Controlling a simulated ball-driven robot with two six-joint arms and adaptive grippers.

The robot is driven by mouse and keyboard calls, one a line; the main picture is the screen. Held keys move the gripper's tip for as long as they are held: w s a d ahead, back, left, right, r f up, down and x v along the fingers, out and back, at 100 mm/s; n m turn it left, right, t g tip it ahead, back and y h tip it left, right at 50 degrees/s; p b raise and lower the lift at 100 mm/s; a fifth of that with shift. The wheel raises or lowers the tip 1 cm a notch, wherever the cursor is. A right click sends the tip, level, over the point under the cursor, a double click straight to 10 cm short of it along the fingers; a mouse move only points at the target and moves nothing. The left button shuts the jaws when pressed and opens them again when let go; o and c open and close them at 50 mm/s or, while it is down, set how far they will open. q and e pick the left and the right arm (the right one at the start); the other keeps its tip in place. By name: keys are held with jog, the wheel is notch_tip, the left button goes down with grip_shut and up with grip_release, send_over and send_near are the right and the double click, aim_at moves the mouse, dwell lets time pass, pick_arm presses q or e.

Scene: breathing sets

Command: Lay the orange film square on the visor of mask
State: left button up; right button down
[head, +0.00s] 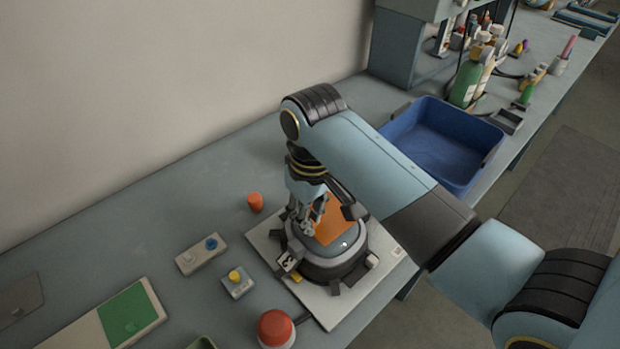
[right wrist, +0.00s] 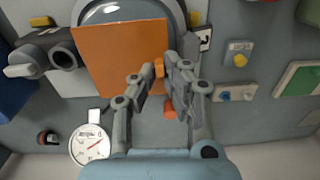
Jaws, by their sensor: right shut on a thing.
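The orange film square (head: 328,222) is over the grey, round mask (head: 330,262) in the head view. My right gripper (head: 308,222) comes down at the film's left edge. In the right wrist view, the film (right wrist: 120,60) covers much of the mask's glossy visor (right wrist: 125,8). There my right gripper (right wrist: 163,78) is shut on a small orange tab at the film's edge. I cannot tell whether the film touches the visor. My left gripper is not in view.
The mask is on a pale board (head: 340,312). Around it are an orange cylinder (head: 255,202), a red dome button (head: 275,328), a yellow-button box (head: 238,283) and a two-knob box (head: 201,254). A blue bin (head: 440,143) is at the back right.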

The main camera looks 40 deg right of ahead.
jog(key=shift+f, duration=0.85)
jog(key=c, duration=1.4)
grip_release()
jog(key=r, duration=1.2)
jog(key=shift+d+b, duration=0.2)
jog(key=shift+b, duration=0.15)
